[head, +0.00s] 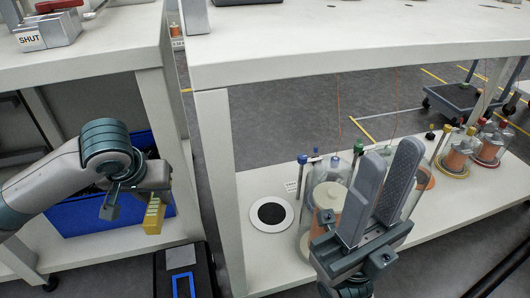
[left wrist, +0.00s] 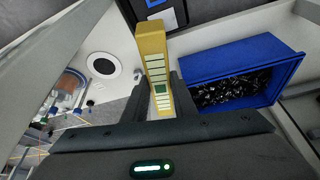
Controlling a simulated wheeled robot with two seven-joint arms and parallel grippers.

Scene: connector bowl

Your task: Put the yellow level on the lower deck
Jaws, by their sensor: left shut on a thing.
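The yellow level (head: 153,217) is a short bar with pale windows along one face. My left gripper (head: 134,205) is shut on it, and it hangs in front of the blue bin at the left bench. In the left wrist view, the level (left wrist: 152,48) sticks out beyond the two dark fingers. The white lower deck (head: 455,197) of the right bench is to the right of the left gripper, and the level is apart from it. My right gripper (head: 390,150) points up in front of the right bench, its grey fingers apart with nothing seen between them.
The blue bin (head: 80,222) holds small dark pieces and stands on the left bench's lower shelf. A white disc with a black centre (head: 252,218) lies on the lower deck. Clear jars (head: 457,158) with coloured knobs stand farther right. Bench legs (head: 215,150) and upper tops limit the room.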

